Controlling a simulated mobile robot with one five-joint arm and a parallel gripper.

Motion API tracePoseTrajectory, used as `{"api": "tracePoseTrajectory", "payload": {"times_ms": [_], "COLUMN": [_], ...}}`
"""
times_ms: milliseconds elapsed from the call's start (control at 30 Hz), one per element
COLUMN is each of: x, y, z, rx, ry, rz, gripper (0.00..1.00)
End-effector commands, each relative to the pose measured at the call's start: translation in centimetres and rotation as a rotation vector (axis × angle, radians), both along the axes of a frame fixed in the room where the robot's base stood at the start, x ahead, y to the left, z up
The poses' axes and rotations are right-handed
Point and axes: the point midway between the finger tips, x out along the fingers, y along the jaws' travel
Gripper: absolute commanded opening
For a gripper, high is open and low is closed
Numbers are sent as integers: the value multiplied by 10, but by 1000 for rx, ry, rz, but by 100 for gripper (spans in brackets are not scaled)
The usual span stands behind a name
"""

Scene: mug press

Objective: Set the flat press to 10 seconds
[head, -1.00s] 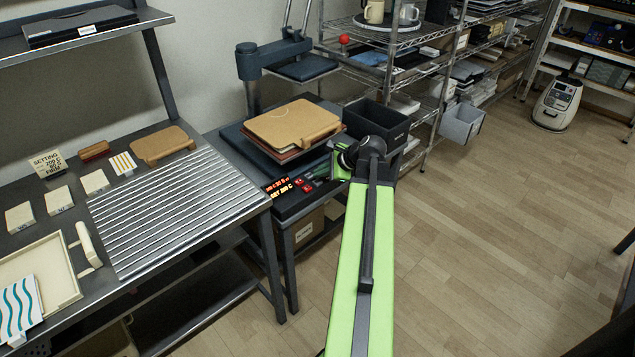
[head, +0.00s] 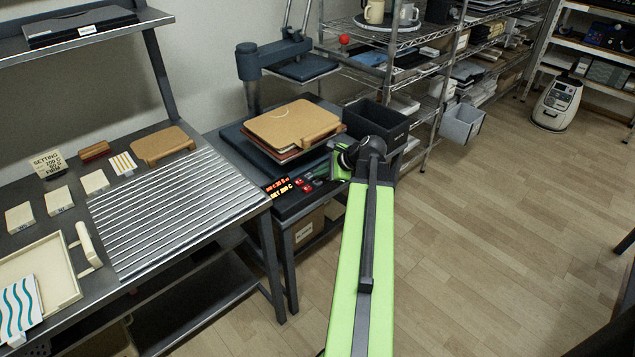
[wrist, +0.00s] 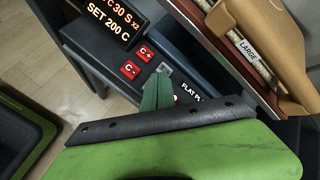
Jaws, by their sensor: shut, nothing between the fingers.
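The flat press control panel (head: 298,190) is at the front of the press. Its display (head: 277,187) glows orange and red; in the wrist view the display (wrist: 115,18) shows "30 S x2" and "SET 200 C". Two red buttons marked C, the lower-left red button (wrist: 130,69) and upper-right red button (wrist: 146,53), sit beside it. A grey button (wrist: 165,69) is just beyond my fingertips, and a bit of red shows behind them. My gripper (wrist: 161,80) is shut and empty, its green fingers pointing at the panel. Whether the tips touch a button I cannot tell.
A tan board (head: 290,124) with a handle lies on a stack on the press. A dark bin (head: 376,121) stands just right of it. A ribbed metal rack (head: 175,210) and a setting card (head: 48,163) are on the left bench.

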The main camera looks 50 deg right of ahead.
Motion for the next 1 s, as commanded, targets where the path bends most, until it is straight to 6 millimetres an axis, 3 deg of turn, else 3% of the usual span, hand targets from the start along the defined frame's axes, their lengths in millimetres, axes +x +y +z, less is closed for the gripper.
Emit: {"api": "tracePoseTrajectory", "payload": {"times_ms": [1000], "x": [0], "y": [0], "z": [-10], "rx": [0], "ry": [0], "rz": [0], "gripper": [0]}}
